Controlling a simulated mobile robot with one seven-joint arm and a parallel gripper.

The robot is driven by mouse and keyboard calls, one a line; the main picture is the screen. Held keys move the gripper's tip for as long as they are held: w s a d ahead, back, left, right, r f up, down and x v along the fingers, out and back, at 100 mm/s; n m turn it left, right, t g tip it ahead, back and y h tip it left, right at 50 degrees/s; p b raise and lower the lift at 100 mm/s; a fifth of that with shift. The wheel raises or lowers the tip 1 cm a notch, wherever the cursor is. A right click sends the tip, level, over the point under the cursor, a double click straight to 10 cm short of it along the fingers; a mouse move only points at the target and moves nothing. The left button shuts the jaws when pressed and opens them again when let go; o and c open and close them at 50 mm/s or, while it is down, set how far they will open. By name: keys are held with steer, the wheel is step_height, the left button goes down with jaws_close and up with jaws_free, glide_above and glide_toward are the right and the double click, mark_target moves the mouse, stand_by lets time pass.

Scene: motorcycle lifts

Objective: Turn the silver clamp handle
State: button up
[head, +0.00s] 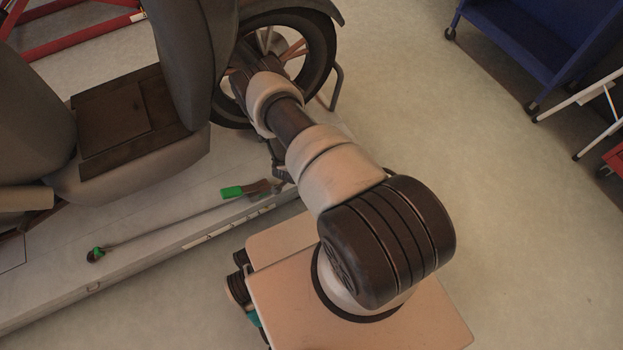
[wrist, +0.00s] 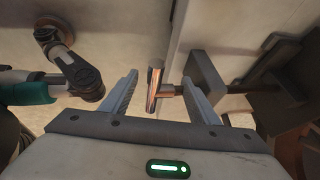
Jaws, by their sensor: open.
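The silver clamp handle (wrist: 153,88) is a short, shiny crossbar in the wrist view, tinted coppery by reflections. A short rod joins it to a grey metal block (wrist: 206,72) on its right. My gripper (wrist: 160,77) is open. Its two fingers stand either side of the handle, the left one with a clear gap and the right one close to the rod and block. Neither finger is visibly closed on the handle. In the head view my arm hides the handle, and my gripper cannot be made out clearly.
A motorcycle with its front wheel (head: 318,62) stands on a pale lift platform (head: 150,262). A strap with a green end (head: 232,192) lies on the platform. A blue cart (head: 520,45) stands at the upper right.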

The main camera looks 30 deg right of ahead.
steer(key=shift+r, duration=0.1)
steer(key=p+v, duration=0.5)
steer(key=v, duration=1.2)
steer(key=shift+p, duration=0.3)
steer(key=shift+a+r, duration=0.1)
steer(key=shift+a, duration=0.05)
